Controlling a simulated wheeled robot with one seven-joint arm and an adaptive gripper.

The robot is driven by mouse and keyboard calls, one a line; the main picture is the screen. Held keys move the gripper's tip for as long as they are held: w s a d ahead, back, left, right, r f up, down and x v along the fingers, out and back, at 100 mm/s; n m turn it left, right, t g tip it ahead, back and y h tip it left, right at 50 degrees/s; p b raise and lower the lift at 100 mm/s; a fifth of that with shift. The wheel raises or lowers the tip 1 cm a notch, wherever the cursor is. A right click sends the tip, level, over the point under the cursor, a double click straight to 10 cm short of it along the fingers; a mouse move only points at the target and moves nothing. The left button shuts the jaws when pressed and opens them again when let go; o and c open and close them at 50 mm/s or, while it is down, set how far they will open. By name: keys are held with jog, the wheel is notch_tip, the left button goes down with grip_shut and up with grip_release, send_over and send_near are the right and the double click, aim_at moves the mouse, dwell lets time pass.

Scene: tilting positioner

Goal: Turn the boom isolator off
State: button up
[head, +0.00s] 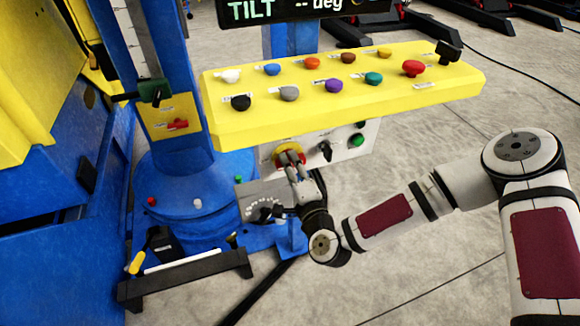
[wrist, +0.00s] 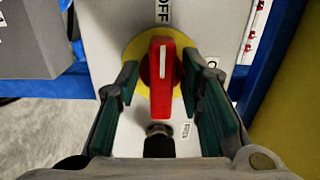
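A red rotary handle on a yellow disc shows in the wrist view (wrist: 161,90), on a light panel; I take it to be the boom isolator. Its long axis runs up the picture, and the white stripe on its upper end points towards the OFF label (wrist: 164,11). A second label at the right is partly hidden. My gripper (wrist: 166,85) is open, with one green-padded finger on each side of the handle and a gap on both sides. In the head view my gripper (head: 291,164) is in front of the yellow disc (head: 287,148) and partly hides the handle.
A yellow console (head: 300,115) with several coloured buttons overhangs the panel just above my gripper. A black selector knob (head: 325,151) and a green button (head: 357,140) sit to the right. Another red switch (head: 177,124) is on the blue column. A grey dial box (head: 262,203) stands below.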

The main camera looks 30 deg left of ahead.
jog(key=v, duration=1.2)
dwell(0.6)
